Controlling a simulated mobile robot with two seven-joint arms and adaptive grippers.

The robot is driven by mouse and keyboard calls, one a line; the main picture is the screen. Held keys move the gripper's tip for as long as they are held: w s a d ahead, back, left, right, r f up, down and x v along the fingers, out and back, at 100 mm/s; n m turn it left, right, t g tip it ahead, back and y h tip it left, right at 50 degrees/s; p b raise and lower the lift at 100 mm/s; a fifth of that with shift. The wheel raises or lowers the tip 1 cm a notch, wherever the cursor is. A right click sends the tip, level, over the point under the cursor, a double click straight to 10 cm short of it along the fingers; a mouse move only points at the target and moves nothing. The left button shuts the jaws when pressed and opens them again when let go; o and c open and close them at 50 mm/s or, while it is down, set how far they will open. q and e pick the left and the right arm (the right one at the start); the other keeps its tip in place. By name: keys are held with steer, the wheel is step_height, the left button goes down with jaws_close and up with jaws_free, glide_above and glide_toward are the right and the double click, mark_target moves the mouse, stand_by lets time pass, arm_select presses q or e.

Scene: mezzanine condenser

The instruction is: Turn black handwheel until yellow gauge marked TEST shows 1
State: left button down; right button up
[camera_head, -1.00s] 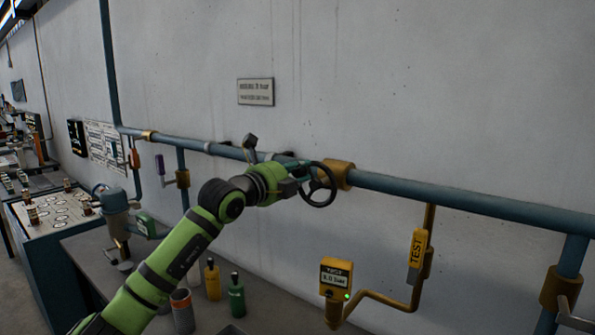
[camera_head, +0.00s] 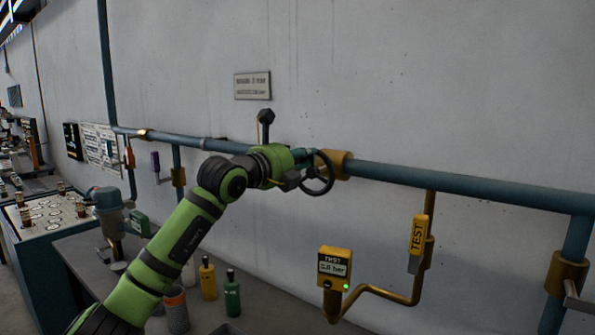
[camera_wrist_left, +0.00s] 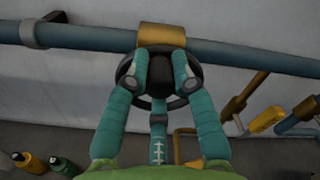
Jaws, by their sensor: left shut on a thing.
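The black handwheel (camera_head: 318,174) sits on a brass fitting on the blue wall pipe. My left gripper (camera_head: 306,168) is at the wheel. In the left wrist view its two teal fingers (camera_wrist_left: 160,75) lie over the wheel on either side of its dark hub, shut on it; the handwheel's rim (camera_wrist_left: 124,74) shows beside them. The yellow gauge (camera_head: 334,267), marked TEST, stands below right of the wheel with a green light. Its display is too small to read surely; it looks like a number in bar. My right gripper is not in view.
The blue pipe (camera_head: 450,185) runs along the wall. A yellow TEST-labelled handle (camera_head: 418,234) is on the brass branch pipe at right. A yellow bottle (camera_head: 208,278) and a green bottle (camera_head: 232,293) stand on the bench below my arm. A sign plate (camera_head: 252,86) is above.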

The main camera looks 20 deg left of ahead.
mark_target(326, 165)
arm_select(q)
steer(key=m+b, duration=0.1)
steer(key=d+m+b, duration=0.1)
steer(key=shift+s+r+m, duration=0.1)
steer(key=shift+s+m, duration=0.15)
steer(key=shift+m, duration=0.15)
steer(key=m+b, duration=0.1)
steer(key=d+m+b, duration=0.1)
steer(key=shift+s+m, duration=0.15)
steer(key=shift+m, duration=0.25)
steer(key=m+b, duration=0.1)
steer(key=d+m+b, duration=0.1)
steer(key=m, duration=0.1)
steer(key=shift+s+f, duration=0.2)
steer(key=shift+f, duration=0.2)
steer(key=shift+s+d+f+m+b, duration=0.1)
steer(key=shift+d+f+m+b, duration=0.15)
steer(key=shift+m+b, duration=0.5)
steer(key=shift+d+f+m+b, duration=0.25)
steer(key=shift+m+b, duration=0.05)
steer(key=shift+m, duration=0.85)
steer(key=shift+f, duration=0.1)
steer(key=c, duration=1.1)
jaws_free()
steer(key=shift+o, duration=0.3)
steer(key=shift+d, duration=0.15)
steer(key=shift+s, duration=0.1)
